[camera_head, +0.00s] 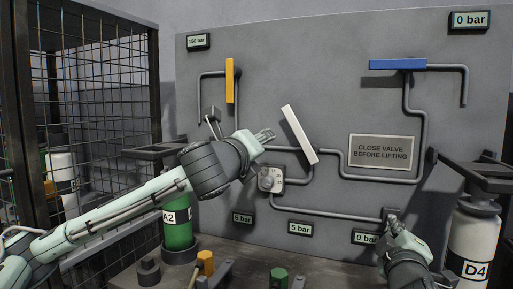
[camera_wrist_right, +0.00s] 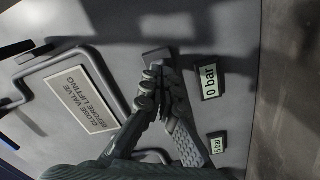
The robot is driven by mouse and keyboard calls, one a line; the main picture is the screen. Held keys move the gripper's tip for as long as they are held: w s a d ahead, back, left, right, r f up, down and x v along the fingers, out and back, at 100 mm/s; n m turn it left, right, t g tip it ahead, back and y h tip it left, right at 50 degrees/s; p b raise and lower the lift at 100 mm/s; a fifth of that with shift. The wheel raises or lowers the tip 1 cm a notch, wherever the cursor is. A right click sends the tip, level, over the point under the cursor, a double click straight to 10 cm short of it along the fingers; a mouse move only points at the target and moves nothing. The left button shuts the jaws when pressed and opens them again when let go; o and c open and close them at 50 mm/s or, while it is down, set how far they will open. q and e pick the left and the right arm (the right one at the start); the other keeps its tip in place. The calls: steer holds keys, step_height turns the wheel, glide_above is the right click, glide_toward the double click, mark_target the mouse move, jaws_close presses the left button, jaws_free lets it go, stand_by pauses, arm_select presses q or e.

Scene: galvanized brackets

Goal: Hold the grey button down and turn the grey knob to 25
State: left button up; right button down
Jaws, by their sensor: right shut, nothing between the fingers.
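The grey knob (camera_head: 267,181) sits on a small light plate on the grey panel, left of centre; its scale is too small to read. My left gripper (camera_head: 266,134) is above the knob and apart from it in the picture; whether its fingers are open is unclear. My right gripper (camera_head: 392,219) is low on the right of the panel, shut and empty. In the right wrist view its fingertips (camera_wrist_right: 156,72) overlap a small grey block (camera_wrist_right: 157,56) on the panel. This may be the grey button; its face is mostly hidden and contact is unclear.
Pipes cross the panel (camera_head: 345,100), with yellow (camera_head: 230,80), white (camera_head: 299,134) and blue (camera_head: 397,65) handles. A sign (camera_head: 383,152) and several bar displays are mounted there. A mesh cage (camera_head: 105,85) stands left, a green cylinder (camera_head: 177,232) below, a white cylinder (camera_head: 472,240) right.

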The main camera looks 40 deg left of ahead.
steer(key=shift+v, duration=2.25)
steer(key=v, duration=1.2)
steer(key=shift+d, duration=0.1)
